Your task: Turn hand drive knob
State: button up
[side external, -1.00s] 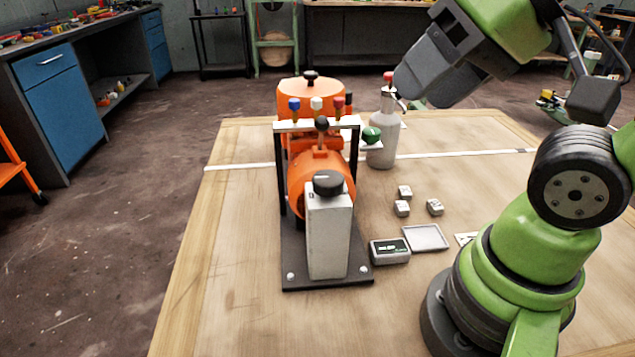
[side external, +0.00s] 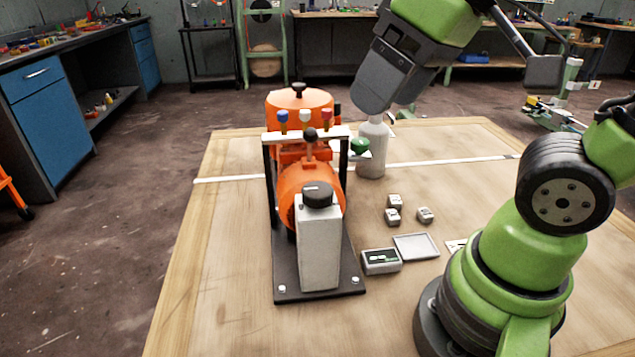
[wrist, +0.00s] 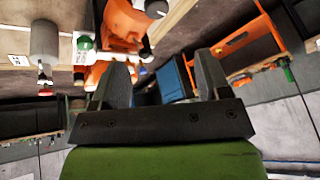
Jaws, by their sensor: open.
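The orange machine (side external: 304,183) stands on a dark base plate (side external: 320,283) on the wooden table. A black round knob (side external: 317,195) tops the pale grey box (side external: 319,245) at its front. Another black knob (side external: 298,90) tops the machine at the back; I cannot tell which is the hand drive knob. My gripper (wrist: 161,72) is open and empty, its two dark fingers apart in the wrist view. The orange machine (wrist: 125,20) also shows in the wrist view.
A grey bottle (side external: 371,150) stands behind and right of the machine, its top hidden by my gripper. A green knob (side external: 360,146) is beside it. Several small blocks, a small box (side external: 381,261) and a tray (side external: 416,246) lie right of the machine.

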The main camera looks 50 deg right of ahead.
aim_at(318, 188)
jog(key=w+a+f+n+g+h, duration=0.2)
jog(key=w+f+n+g, duration=0.25)
jog(key=w+n, duration=0.4)
jog(key=shift+n+g, duration=0.25)
jog(key=shift+n, duration=0.2)
jog(key=f, duration=0.6)
jog(key=s+f, duration=0.1)
jog(key=f, duration=0.2)
jog(key=shift+f, duration=0.2)
jog(key=c, duration=0.9)
